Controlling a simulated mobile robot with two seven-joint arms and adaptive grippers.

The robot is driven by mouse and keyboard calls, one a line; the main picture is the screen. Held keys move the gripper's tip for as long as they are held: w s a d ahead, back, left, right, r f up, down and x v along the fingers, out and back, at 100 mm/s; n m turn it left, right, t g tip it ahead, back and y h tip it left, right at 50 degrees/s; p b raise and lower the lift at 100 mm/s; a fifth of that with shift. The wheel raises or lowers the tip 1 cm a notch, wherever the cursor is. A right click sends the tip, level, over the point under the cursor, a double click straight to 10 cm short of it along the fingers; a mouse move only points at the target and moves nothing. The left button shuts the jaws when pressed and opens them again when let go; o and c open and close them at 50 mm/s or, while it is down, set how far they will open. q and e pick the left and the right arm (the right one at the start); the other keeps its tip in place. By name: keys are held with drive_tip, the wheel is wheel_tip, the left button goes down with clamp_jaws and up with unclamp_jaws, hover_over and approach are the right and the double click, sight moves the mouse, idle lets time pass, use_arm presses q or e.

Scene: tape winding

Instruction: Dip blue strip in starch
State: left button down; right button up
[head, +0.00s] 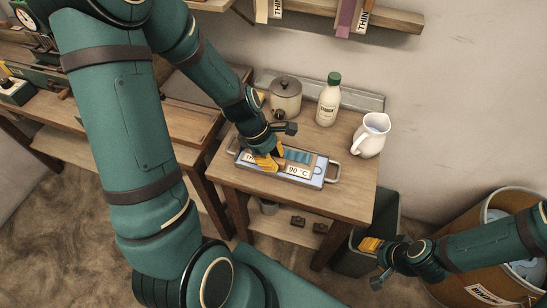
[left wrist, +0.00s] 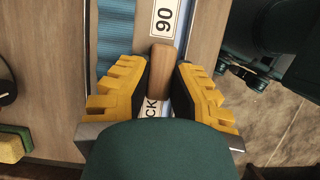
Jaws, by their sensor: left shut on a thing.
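A metal tray (head: 331,181) with side handles stands on the small wooden table. A ribbed blue strip (head: 298,155) lies at the tray; whether it touches any starch I cannot tell. It also shows in the left wrist view (left wrist: 115,45). My left gripper (head: 266,162) is low over the tray's left part. In the left wrist view its yellow fingers (left wrist: 160,90) are shut on a wooden bar (left wrist: 161,68). Whether the bar joins the strip is hidden. My right gripper (head: 370,244) hangs at the lower right, away from the tray; its finger opening is unclear.
Behind the tray stand a lidded pot (head: 286,97), a green-capped bottle (head: 329,100) and a white jug (head: 371,135). A dark bin (head: 385,215) and a round wooden tub (head: 470,240) stand right of the table (head: 345,200). A workbench (head: 170,125) is at left.

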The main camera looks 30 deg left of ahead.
use_arm(q)
drive_tip(key=shift+f, duration=0.5)
idle(0.3)
drive_tip(key=shift+s+f, duration=0.15)
idle(1.5)
drive_tip(key=shift+r+p, duration=3.05)
drive_tip(key=shift+r, duration=0.05)
wheel_tip(320, 180, up, 5)
drive_tip(key=p, duration=0.5)
drive_tip(key=shift+w, duration=0.2)
idle(0.5)
